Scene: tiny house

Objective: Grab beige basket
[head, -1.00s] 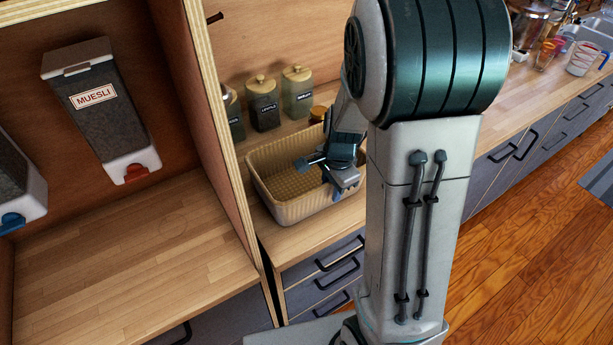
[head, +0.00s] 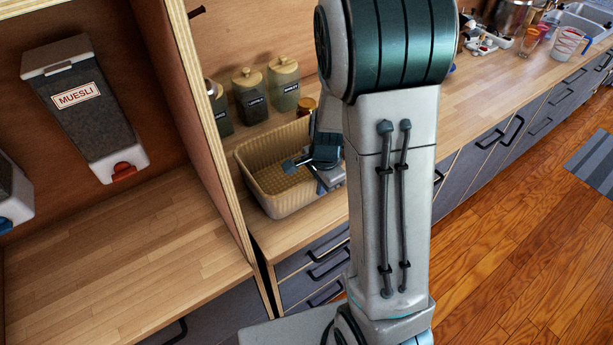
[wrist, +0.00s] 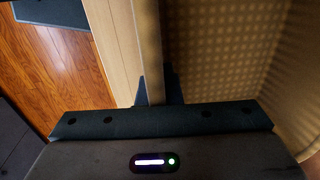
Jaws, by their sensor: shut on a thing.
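The beige basket (head: 288,203) stands on the wooden counter, just right of a wooden partition. It is rectangular with a woven pattern, and its inside looks empty. My gripper (head: 322,182) is at the basket's right front side, and my arm hides part of that side. In the wrist view, the basket wall's edge (wrist: 151,45) runs between the two fingers of my gripper (wrist: 155,90), one finger on each side. The gripper is shut on this wall. The patterned inside of the basket fills the right of the wrist view.
The partition (head: 213,130) rises close to the basket's left. Several lidded jars, one of them green-grey (head: 284,88), stand behind it. A muesli dispenser (head: 85,110) hangs on the left. Drawers (head: 318,265) lie below the counter. Open wooden floor (head: 500,270) is at the right.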

